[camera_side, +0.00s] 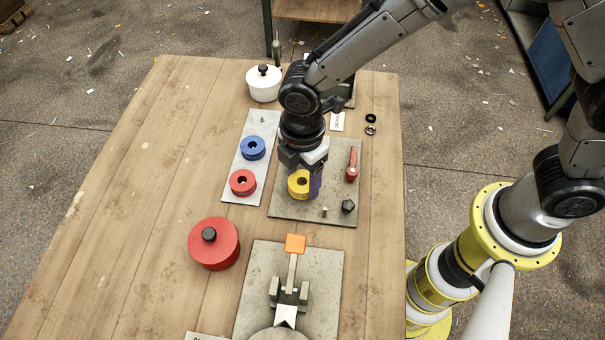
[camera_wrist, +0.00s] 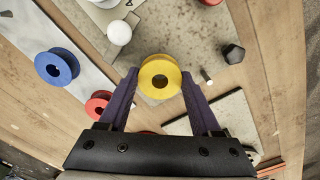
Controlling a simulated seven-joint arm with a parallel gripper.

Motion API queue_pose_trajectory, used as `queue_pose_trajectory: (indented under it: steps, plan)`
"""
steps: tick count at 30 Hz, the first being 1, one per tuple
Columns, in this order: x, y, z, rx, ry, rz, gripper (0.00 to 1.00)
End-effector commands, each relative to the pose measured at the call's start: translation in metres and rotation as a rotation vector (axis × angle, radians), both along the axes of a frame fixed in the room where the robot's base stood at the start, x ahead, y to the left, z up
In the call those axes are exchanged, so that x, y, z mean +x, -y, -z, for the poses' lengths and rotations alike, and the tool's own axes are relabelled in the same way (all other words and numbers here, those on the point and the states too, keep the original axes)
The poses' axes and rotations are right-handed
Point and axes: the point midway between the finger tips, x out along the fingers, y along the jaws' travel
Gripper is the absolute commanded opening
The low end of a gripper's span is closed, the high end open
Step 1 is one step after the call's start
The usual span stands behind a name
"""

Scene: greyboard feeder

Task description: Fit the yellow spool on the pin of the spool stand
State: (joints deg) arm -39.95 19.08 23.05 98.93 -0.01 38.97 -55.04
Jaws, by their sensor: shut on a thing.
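The yellow spool (camera_side: 299,184) is between the purple fingers of my gripper (camera_wrist: 160,84), which is shut on its sides. In the wrist view the spool (camera_wrist: 160,66) shows its round face and dark central hole. It is over the grey plate (camera_side: 285,208); I cannot tell how far above it. A short upright pin (camera_side: 324,211) stands on this plate, apart from the spool, to its lower right in the side view. The pin also shows in the wrist view (camera_wrist: 206,76), just right of the spool and the right finger.
A black knob (camera_side: 348,206) and a red handle (camera_side: 352,165) are on the same plate. Blue (camera_side: 253,147) and red (camera_side: 243,182) spools sit on a pale strip to the left. A red lidded pot (camera_side: 214,244) and an orange-tipped lever (camera_side: 295,244) stand nearer.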

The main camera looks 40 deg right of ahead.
Motion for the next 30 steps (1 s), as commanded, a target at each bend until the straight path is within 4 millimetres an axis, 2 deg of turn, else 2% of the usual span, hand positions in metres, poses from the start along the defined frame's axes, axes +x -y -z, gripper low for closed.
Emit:
queue_pose_trajectory:
  steps: [11,30]
  plan:
    - [0.000,0.000,0.001,0.000,0.000,0.000,0.13]
    - [0.000,0.000,0.015,0.000,0.000,0.000,0.13]
